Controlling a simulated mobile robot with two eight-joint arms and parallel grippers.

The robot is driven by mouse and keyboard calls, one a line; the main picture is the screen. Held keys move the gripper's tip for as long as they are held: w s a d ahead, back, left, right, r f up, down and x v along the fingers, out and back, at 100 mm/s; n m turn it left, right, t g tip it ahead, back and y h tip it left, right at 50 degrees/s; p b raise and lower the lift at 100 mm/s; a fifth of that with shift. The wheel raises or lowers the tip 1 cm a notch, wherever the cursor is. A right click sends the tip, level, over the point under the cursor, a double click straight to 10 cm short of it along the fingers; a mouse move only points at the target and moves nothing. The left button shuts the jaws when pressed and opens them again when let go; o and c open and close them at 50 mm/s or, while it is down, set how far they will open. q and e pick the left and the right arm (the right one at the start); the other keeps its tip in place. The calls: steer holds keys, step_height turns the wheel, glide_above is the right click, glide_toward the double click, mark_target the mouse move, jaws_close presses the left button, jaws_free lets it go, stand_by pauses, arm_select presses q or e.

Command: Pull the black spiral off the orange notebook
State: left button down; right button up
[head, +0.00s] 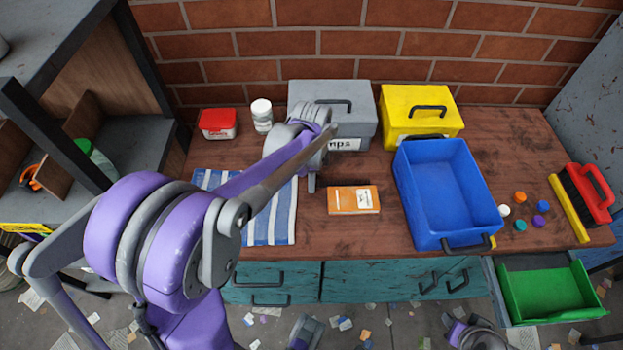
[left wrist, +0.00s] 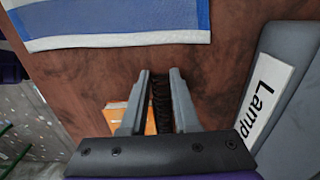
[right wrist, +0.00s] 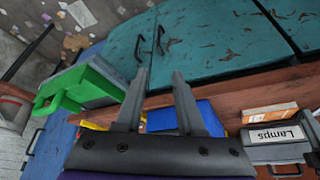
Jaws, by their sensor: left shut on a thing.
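The orange notebook (head: 353,200) with a white label lies on the brown worktop; it also shows in the right wrist view (right wrist: 270,113). No black spiral shows along its visible left edge in the head view. My left gripper (head: 312,185) points down just left of the notebook. In the left wrist view its fingers (left wrist: 162,88) are closed on the black spiral (left wrist: 162,105). The orange notebook (left wrist: 117,118) is partly hidden behind the left finger there. Whether the spiral touches the notebook I cannot tell. My right gripper (right wrist: 160,90) is open and empty, away from the notebook.
A blue-striped cloth (head: 270,222) lies left of the notebook. A grey box (head: 358,115) and a yellow box (head: 400,98) stand behind. A blue bin (head: 446,190) stands to the right, with several bottle caps and a red-handled brush (head: 583,190) beyond. A green tray (head: 548,292) sits lower right.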

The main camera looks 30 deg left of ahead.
steer(key=shift+w+a+r, duration=0.2)
steer(key=shift+w+r, duration=0.05)
steer(key=shift+w, duration=0.05)
steer(key=shift+c, duration=1.2)
steer(key=w+a+r, duration=0.1)
steer(key=w, duration=0.1)
steer(key=w+a+r+n+g, duration=0.1)
steer(key=w+a+r, duration=0.1)
steer(key=w+a+r+n, duration=0.1)
steer(key=w+a, duration=0.1)
steer(key=shift+w+a+r+g, duration=0.25)
steer(key=shift+w+r+g, duration=0.05)
steer(key=shift+w, duration=0.05)
jaws_close()
steer(key=n+g, duration=0.3)
steer(key=n, duration=0.1)
glide_above(363, 202)
steer(key=shift+w+d+f, duration=0.15)
steer(key=shift+d, duration=0.05)
steer(key=shift+a+f, duration=0.25)
steer(key=shift+f, duration=0.15)
step_height(363, 202, down, 6)
steer(key=shift+r, duration=0.1)
arm_select(q)
steer(key=shift+s, duration=0.1)
arm_select(e)
steer(key=shift+d+f, duration=0.1)
steer(key=shift+f, duration=0.15)
